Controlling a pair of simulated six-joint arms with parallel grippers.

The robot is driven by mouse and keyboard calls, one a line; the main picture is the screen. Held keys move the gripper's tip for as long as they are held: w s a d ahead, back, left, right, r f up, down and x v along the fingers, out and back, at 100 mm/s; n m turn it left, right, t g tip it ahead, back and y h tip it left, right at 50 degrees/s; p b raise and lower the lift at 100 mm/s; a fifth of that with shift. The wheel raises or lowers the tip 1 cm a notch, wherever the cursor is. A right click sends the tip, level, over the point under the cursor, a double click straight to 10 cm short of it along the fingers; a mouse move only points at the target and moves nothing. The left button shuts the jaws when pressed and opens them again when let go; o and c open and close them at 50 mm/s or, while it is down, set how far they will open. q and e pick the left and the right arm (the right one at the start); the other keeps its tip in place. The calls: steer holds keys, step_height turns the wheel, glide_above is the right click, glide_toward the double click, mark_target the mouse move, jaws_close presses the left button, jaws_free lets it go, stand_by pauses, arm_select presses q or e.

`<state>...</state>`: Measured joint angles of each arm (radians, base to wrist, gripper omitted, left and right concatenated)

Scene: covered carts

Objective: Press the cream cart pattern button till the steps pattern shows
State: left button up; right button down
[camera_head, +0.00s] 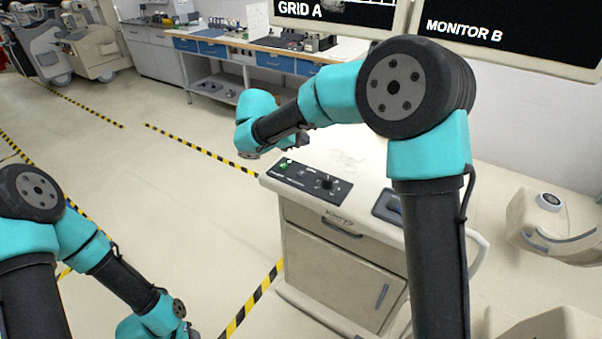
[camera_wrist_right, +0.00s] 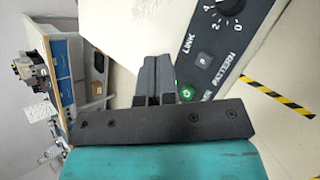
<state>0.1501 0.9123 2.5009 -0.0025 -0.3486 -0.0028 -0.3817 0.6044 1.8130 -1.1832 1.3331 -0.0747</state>
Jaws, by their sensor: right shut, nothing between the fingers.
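The cream cart (camera_head: 345,265) stands at centre right with a black control panel (camera_head: 310,181) on its top. My right gripper (camera_head: 303,139) is shut and empty by the panel's far side. In the right wrist view its fingers (camera_wrist_right: 154,66) are beside the grey button; I cannot tell their height above the panel. My left gripper (camera_head: 191,333) is low at the bottom edge, mostly cut off.
Monitor A (camera_head: 340,12), marked GRID A, is cut off at the top, so its pattern cannot be told. Monitor B (camera_head: 510,32) is beside it. A dark tray (camera_head: 388,206) lies on the cart top.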

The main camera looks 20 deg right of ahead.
mark_target(302, 174)
steer(key=shift+f, duration=4.25)
steer(key=shift+f, duration=0.1)
steer(key=shift+f, duration=0.3)
steer(key=shift+f, duration=0.5)
steer(key=shift+r, duration=0.95)
steer(key=shift+r, duration=2.5)
